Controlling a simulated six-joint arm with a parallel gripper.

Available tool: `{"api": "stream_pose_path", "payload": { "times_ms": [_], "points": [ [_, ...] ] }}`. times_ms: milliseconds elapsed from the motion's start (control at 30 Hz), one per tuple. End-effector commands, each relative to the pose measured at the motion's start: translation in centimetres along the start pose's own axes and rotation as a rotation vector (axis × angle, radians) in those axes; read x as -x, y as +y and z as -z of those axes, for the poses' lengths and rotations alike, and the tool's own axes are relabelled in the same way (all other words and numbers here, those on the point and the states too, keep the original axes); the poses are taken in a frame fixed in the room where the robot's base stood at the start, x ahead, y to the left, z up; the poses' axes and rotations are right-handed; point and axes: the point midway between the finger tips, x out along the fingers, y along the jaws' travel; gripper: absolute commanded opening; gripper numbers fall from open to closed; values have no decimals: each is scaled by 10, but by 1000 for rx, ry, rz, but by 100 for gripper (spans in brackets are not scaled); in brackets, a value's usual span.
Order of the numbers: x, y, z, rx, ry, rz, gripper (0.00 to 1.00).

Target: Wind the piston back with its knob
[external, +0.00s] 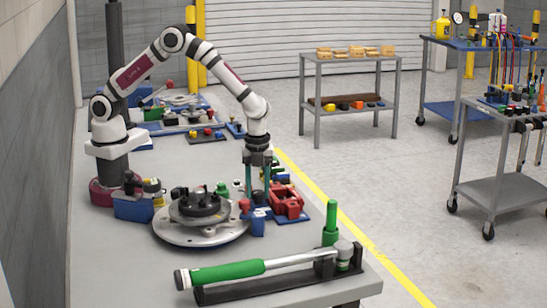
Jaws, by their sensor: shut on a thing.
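A red caliper-like housing (288,203) sits on a blue base plate near the right edge of the bench. My gripper (258,194) points straight down just left of this housing, with a teal finger on each side. It is shut on a small part low between the fingers, which I take to be the piston's knob. The knob is mostly hidden by the fingers, and its turn angle cannot be told. The piston itself cannot be made out at this size. A blue block (257,221) stands just in front of the fingertips.
A round metal disc with a dark hub (202,209) lies left of my gripper, with a small red-topped part (244,205) between. A green-handled lever tool (228,272) lies along the front of the bench. A blue box (133,208) stands near my base.

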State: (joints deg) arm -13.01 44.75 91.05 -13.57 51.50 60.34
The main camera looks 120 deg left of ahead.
Motion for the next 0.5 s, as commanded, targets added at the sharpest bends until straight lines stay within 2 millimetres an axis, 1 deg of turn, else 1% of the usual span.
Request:
{"api": "stream_pose_path", "payload": {
  "times_ms": [33, 100, 367, 467, 500],
  "points": [
    [0, 1, -1, -2, -2, -4, 46],
    [0, 1, -1, -1, -2, -3, 56],
    [0, 0, 0, 4, -1, -1, 56],
    [0, 0, 0, 76, -1, -1, 56],
    [0, 0, 0, 138, -1, 0, 56]
  ]
}}
